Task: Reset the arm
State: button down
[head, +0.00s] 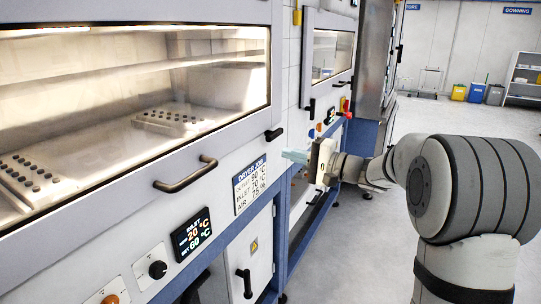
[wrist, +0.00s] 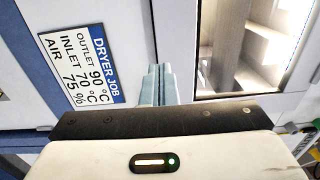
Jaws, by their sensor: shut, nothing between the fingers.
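My gripper (head: 296,156) is in front of the dryer's face in the head view, just right of the job sign. In the wrist view its pale blue fingers (wrist: 159,85) are together with nothing between them. My arm comes in from the right of the head view and reaches left to the machine front. I cannot tell whether the fingertips touch the panel.
The dryer has a long window (head: 130,90), a dark handle (head: 185,175), a "DRYER JOB" sign (head: 250,185) and a temperature display (head: 192,235). The sign also shows in the wrist view (wrist: 82,68). Coloured bins (head: 476,93) stand far back. The floor at right is clear.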

jog(key=s+f+n+g+h+p, duration=0.1)
jog(key=s+f+g+h, duration=0.2)
jog(key=s, duration=0.6)
jog(key=s+f+n+g+h+p, duration=0.1)
jog(key=s+f+g+h, duration=0.2)
jog(key=s, duration=0.6)
jog(key=s+d+f+n+h+p, duration=0.1)
jog(key=s+d+f+h, duration=0.2)
jog(key=s+d+h, duration=0.2)
jog(key=s+d+f+n+h, duration=0.2)
jog(key=s+d+h, duration=0.3)
jog(key=s, duration=0.5)
jog(key=shift+s+d+f+t+h+p, duration=0.15)
jog(key=shift+d+f+t+h+p, duration=0.2)
jog(key=shift+d+f, duration=0.7)
jog(key=shift+r, duration=0.15)
